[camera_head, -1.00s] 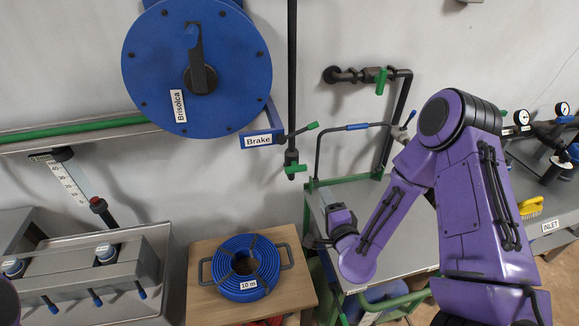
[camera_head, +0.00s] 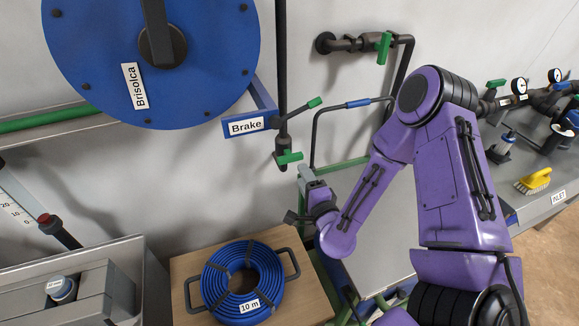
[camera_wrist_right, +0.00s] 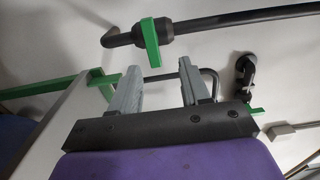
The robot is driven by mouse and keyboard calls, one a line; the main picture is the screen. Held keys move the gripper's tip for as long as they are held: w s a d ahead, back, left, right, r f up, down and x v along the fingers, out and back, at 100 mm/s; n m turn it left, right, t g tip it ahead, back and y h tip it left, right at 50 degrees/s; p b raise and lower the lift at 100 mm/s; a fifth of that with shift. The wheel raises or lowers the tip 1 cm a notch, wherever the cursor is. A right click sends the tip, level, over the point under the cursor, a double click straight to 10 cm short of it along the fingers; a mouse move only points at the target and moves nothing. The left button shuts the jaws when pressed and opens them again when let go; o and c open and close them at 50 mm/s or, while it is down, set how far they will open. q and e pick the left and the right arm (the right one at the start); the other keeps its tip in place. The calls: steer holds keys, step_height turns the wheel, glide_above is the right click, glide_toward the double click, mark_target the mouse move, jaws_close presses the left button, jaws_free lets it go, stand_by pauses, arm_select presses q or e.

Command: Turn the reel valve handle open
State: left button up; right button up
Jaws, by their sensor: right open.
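The reel valve's green handle (camera_head: 289,157) sits near the lower end of the dark vertical pipe, right of the blue hose reel (camera_head: 95,85). It lies roughly crosswise to the pipe. My right gripper (camera_head: 296,216) is below this handle, apart from it. In the right wrist view, my right gripper (camera_wrist_right: 160,82) has its two fingers apart with nothing between them. A green handle (camera_wrist_right: 150,43) on a dark pipe shows beyond the fingertips; I cannot tell for certain that it is the reel valve's. My left gripper is not in view.
The brake lever with its green tip (camera_head: 314,102) stands just above the valve. Another green-handled valve (camera_head: 384,47) is on the wall pipe. A coiled blue hose (camera_head: 222,283) lies on a wooden board (camera_head: 180,268) below. A green-edged grey bench (camera_head: 380,225) stands behind my right arm.

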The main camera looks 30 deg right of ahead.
mark_target(291, 160)
steer(key=x, duration=0.3)
steer(key=f+p+x, duration=0.1)
steer(key=x, duration=0.2)
steer(key=p+x, duration=0.1)
steer(key=x, duration=0.3)
steer(key=shift+f, duration=0.15)
steer(key=shift+w, duration=0.4)
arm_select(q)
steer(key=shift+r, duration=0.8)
arm_select(e)
jaws_close()
